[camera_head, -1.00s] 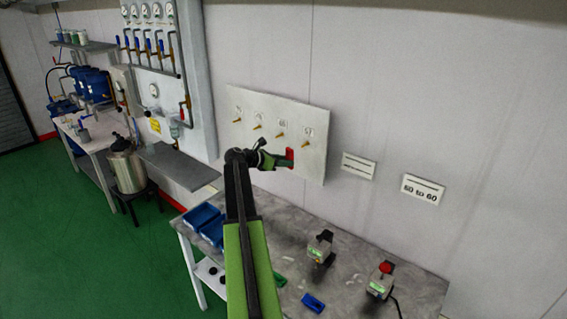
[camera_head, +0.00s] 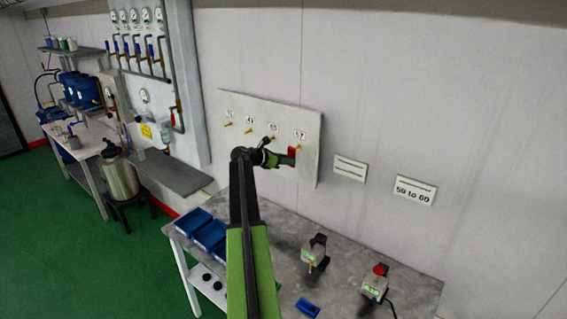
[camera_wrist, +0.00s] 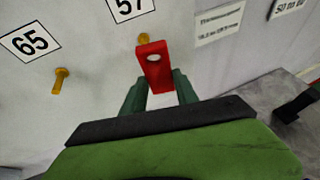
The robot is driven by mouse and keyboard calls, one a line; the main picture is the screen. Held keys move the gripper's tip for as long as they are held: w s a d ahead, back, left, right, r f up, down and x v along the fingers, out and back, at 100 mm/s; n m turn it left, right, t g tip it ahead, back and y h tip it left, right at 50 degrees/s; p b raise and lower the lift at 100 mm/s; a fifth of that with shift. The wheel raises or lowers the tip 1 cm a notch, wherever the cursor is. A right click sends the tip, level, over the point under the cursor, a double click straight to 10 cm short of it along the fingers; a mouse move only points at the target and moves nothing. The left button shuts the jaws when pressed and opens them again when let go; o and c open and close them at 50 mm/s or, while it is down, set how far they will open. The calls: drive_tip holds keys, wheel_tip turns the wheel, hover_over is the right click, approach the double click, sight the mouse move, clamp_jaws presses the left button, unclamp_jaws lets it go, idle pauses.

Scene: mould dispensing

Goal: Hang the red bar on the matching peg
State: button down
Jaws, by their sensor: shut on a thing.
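The red bar (camera_wrist: 155,68) is held between the two green fingers of my gripper (camera_wrist: 160,95). It has a round hole near its upper end. In the head view the red bar (camera_head: 292,153) is in front of the lower right of the white peg board (camera_head: 312,118). In the wrist view the brass peg under the 57 label (camera_wrist: 144,40) shows just above and behind the bar's top edge. Whether bar and peg touch cannot be told. Another brass peg (camera_wrist: 61,79) sits under the 65 label, to the left.
Below the board is a grey bench (camera_head: 345,270) with blue bins (camera_head: 210,235), a blue piece (camera_head: 307,307) and two small devices, one (camera_head: 315,252) and another with a red top (camera_head: 376,282). A "50 to 60" sign (camera_head: 414,190) is on the wall to the right.

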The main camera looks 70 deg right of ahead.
drive_tip(key=shift+s+d, duration=0.25)
drive_tip(key=shift+d, duration=0.95)
drive_tip(key=shift+x, duration=0.75)
drive_tip(key=shift+w+d+r, duration=0.1)
drive_tip(key=c, duration=0.9)
unclamp_jaws()
drive_tip(key=shift+o, duration=0.2)
drive_tip(key=p, duration=0.6)
approach(289, 156)
drive_tip(key=v, duration=0.5)
drive_tip(key=shift+w+r, duration=0.1)
drive_tip(key=shift+w, duration=0.1)
